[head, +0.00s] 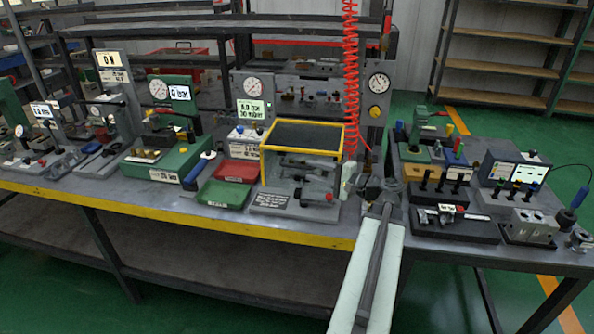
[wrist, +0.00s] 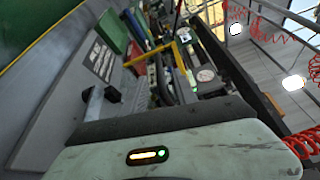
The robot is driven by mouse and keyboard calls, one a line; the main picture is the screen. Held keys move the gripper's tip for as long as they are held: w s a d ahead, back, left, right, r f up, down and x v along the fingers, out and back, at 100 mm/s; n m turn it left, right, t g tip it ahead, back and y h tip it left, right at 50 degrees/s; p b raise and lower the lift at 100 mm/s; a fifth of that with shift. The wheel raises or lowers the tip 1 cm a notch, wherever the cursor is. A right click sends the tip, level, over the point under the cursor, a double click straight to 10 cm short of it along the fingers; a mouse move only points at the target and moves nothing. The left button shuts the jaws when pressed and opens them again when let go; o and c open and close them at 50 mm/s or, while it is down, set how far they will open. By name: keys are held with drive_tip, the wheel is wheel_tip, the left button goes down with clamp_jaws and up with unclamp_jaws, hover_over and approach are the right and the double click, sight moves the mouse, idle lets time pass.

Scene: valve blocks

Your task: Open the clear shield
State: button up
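The clear shield (head: 300,165) is a see-through box with a yellow frame, standing near the front of the bench. It looks closed over dark fixture parts. Its yellow frame also shows in the wrist view (wrist: 150,55). The shield's grey base (head: 285,207) carries a label and a red knob (head: 329,197) at its front right. My gripper (head: 367,188) is just right of the shield, near the bench's front corner. I see no object in it. Its fingertips are not clear in either view.
A green tray (head: 222,193) and a red tray (head: 235,171) lie left of the shield. A coiled red hose (head: 350,80) hangs behind its right side. A second bench (head: 480,215) with valve blocks and several knobs stands on the right. Gauges stand behind.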

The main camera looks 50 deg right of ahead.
sight(296, 166)
drive_tip(key=w, duration=0.4)
drive_tip(key=w+a, duration=0.1)
drive_tip(key=w, duration=0.2)
drive_tip(key=shift+a+f, duration=0.1)
drive_tip(key=shift+f, duration=0.2)
clamp_jaws()
idle(0.9)
